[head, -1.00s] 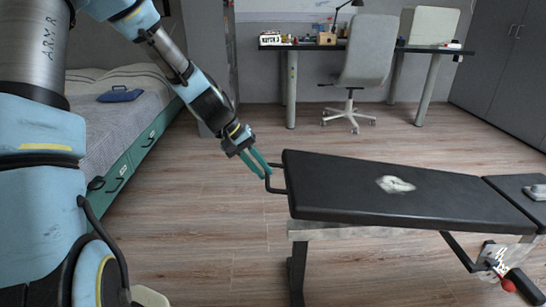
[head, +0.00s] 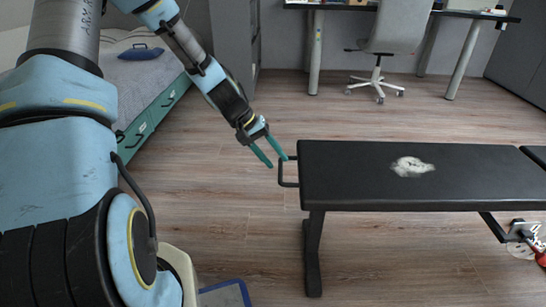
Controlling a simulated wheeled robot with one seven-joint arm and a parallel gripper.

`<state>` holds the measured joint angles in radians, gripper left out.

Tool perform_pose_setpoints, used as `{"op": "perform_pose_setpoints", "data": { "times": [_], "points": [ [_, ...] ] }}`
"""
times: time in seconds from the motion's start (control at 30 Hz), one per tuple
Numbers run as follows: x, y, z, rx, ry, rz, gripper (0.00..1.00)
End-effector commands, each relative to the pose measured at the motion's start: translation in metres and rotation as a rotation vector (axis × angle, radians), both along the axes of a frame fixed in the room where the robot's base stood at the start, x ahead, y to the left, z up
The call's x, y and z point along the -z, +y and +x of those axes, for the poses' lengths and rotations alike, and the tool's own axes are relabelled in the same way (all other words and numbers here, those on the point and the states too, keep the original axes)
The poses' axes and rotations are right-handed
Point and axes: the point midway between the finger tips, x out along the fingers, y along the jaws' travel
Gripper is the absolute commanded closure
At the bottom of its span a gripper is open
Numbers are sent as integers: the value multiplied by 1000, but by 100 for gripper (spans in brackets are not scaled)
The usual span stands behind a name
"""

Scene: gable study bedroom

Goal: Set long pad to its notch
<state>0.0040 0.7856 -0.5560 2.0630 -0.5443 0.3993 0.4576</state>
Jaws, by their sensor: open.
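The long pad (head: 350,175) is the black padded top of a bench in the head view, with a pale worn patch on it. It looks about level. A dark U-shaped handle (head: 288,186) sticks out from its left end. My gripper (head: 278,163) is open at this handle, its two teal fingers pointing down and right. The right fingertip overlaps the top of the handle in the picture; I cannot tell whether it touches. The notch cannot be made out. A red-tipped part (head: 540,258) shows under the bench at the right edge.
A bench leg (head: 313,255) stands below the pad's left end. A second black pad (head: 537,153) is cut off at right. A bed (head: 140,75) is at left, a swivel chair (head: 395,40) behind. Wood floor (head: 240,200) is clear between. A blue-edged item (head: 225,293) lies low.

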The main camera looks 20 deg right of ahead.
Motion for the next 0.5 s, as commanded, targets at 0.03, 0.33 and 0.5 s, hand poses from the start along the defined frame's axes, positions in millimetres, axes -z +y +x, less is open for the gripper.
{"op": "perform_pose_setpoints", "data": {
  "times": [0.03,0.33,0.5],
  "points": [
    [0,0,0,0,0,0,53],
    [-17,9,4,-2,-2,-1,53],
    [-46,26,11,-2,-3,0,53]
  ]
}}
